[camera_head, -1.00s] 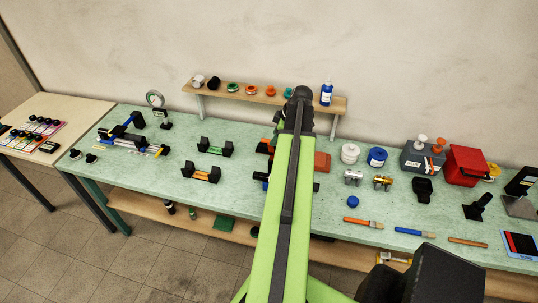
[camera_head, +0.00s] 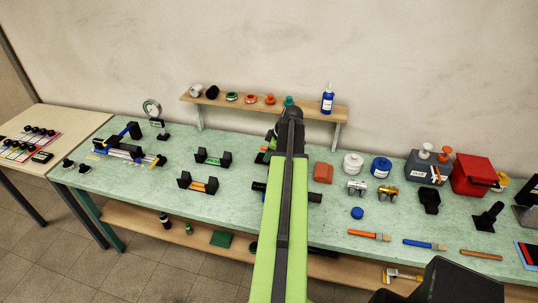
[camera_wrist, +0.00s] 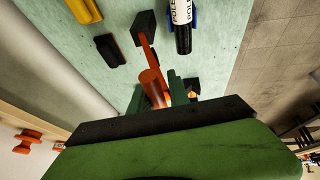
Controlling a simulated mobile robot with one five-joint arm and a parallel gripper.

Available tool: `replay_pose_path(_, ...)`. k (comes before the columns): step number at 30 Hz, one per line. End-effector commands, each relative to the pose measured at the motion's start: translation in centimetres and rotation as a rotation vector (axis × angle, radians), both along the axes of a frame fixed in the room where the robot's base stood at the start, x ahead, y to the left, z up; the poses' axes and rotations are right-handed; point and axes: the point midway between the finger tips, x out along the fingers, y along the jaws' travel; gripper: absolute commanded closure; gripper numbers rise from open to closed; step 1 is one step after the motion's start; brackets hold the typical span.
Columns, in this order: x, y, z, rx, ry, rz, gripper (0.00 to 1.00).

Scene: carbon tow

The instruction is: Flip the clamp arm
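In the wrist view, an orange clamp arm (camera_wrist: 147,58) runs from a black block (camera_wrist: 143,26) down to an upright orange cylindrical knob (camera_wrist: 153,88). My gripper (camera_wrist: 158,100) is open, with a dark green finger on either side of the knob. A gap seems to show on both sides, but I cannot tell whether a finger touches it. In the head view, my arm hides most of the clamp; only a black and orange part (camera_head: 263,156) shows left of the arm. My gripper's fingers are hidden there.
A labelled black-and-white cylinder (camera_wrist: 182,18) lies close by in the wrist view. An orange-red block (camera_head: 323,172) and white spool (camera_head: 352,164) stand right of my arm. The wall shelf (camera_head: 225,101) is behind. The bench front left (camera_head: 130,190) is clear.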

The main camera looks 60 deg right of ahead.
Motion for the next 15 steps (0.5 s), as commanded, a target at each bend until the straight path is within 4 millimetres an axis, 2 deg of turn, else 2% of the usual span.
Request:
replay_pose_path(1,0.00,0.00,-0.01,0.000,0.000,0.000,0.92)
replay_pose_path(3,0.01,0.00,-0.01,0.000,0.000,0.000,1.00)
replay_pose_path(15,0.02,0.02,-0.01,0.000,0.000,0.000,1.00)
